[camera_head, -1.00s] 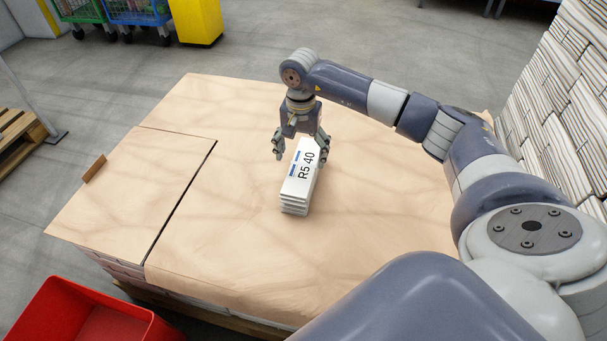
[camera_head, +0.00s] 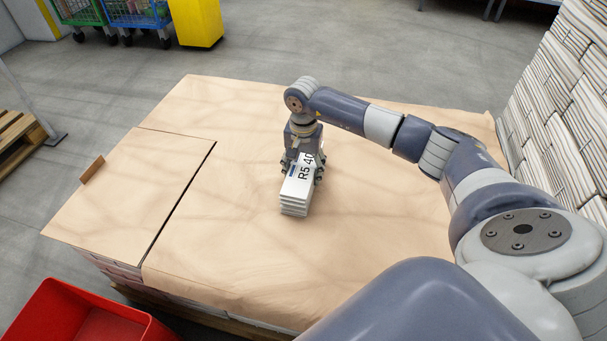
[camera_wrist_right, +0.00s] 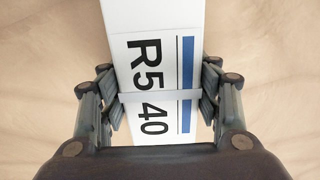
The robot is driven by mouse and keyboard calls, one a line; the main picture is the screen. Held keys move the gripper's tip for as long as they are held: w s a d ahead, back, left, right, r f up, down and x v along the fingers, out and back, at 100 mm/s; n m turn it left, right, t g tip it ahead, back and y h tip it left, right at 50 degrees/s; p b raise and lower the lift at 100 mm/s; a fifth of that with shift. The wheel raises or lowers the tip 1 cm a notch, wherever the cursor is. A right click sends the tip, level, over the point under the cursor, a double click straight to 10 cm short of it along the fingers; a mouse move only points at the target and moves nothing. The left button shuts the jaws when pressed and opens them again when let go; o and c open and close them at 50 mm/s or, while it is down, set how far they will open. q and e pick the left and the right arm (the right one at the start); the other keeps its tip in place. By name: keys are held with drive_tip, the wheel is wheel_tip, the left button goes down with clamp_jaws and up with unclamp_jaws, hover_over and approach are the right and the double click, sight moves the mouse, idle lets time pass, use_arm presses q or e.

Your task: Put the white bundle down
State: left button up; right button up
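The white bundle (camera_head: 296,190), a short stack with a white top sheet marked "R5 40" and a blue stripe, lies on the brown paper-covered stack (camera_head: 240,240). My right gripper (camera_head: 302,172) is low over its far part, with a finger on each side, closed in on it. In the right wrist view the fingers (camera_wrist_right: 158,100) press against or sit very close to both long sides of the bundle (camera_wrist_right: 155,50). A thin band crosses the bundle between the fingers. The finger pads' contact is partly hidden. My left gripper does not show.
A small brown block (camera_head: 92,168) stands at the left edge of the covered surface. A red bin (camera_head: 50,310) is at the lower left. Tall newspaper stacks (camera_head: 560,90) stand on the right. A yellow box (camera_head: 197,22) and carts are at the back. The covered surface around the bundle is clear.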

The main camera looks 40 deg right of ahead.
drive_tip(key=c, duration=0.9)
drive_tip(key=shift+r, duration=0.1)
clamp_jaws()
drive_tip(key=shift+r, duration=0.15)
